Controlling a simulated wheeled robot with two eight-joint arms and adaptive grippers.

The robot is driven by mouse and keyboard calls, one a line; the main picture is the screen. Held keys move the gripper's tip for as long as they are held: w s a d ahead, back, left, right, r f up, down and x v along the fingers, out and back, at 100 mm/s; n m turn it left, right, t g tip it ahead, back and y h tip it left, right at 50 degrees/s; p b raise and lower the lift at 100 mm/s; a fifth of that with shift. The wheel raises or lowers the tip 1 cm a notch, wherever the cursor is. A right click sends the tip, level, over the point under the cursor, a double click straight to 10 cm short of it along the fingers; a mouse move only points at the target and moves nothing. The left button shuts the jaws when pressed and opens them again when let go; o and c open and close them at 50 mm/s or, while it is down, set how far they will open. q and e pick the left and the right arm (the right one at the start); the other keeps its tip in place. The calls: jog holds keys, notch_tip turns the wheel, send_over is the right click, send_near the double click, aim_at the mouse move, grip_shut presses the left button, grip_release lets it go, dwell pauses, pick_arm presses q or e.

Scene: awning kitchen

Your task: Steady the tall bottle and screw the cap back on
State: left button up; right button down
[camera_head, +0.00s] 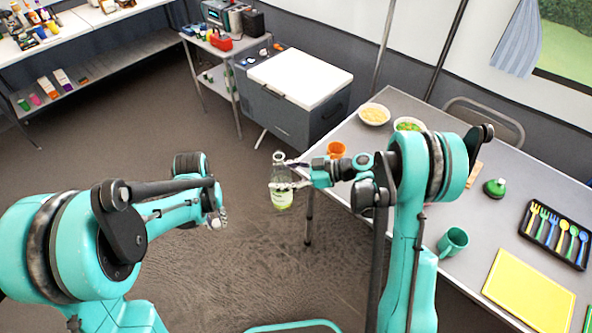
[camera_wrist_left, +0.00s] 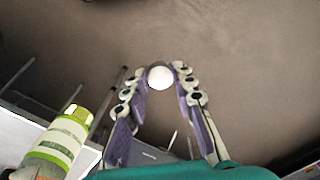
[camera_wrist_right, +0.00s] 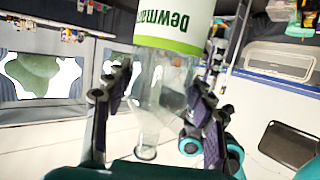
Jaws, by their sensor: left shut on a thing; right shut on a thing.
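The tall clear bottle (camera_head: 281,197), with a white and green label, is upright in the air just off the table's left edge. Its open neck is at the top in the head view. My right gripper (camera_head: 285,178) is shut around its clear upper part; the bottle also shows between the fingers in the right wrist view (camera_wrist_right: 165,70), inverted. My left gripper (camera_head: 217,218) is lower and to the left of the bottle. It is shut on a small round white cap (camera_wrist_left: 160,77) at its fingertips. The bottle's labelled part also shows in the left wrist view (camera_wrist_left: 58,143).
The grey table (camera_head: 440,295) on the right holds an orange mug (camera_head: 336,150), two bowls, a teal mug (camera_head: 453,242), a yellow board (camera_head: 528,290) and a cutlery tray (camera_head: 553,234). A cooler box (camera_head: 298,88) stands behind. Open floor lies between my arms.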

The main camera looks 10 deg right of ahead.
dwell(0.3)
pick_arm(q)
jog(key=w+d+r, duration=0.5)
jog(key=w+r, duration=0.1)
notch_tip(320, 180, up, 20)
jog(key=m, duration=0.2)
send_over(275, 153)
jog(key=shift+f, duration=0.2)
jog(key=shift+f, duration=2)
jog(key=shift+s, duration=0.15)
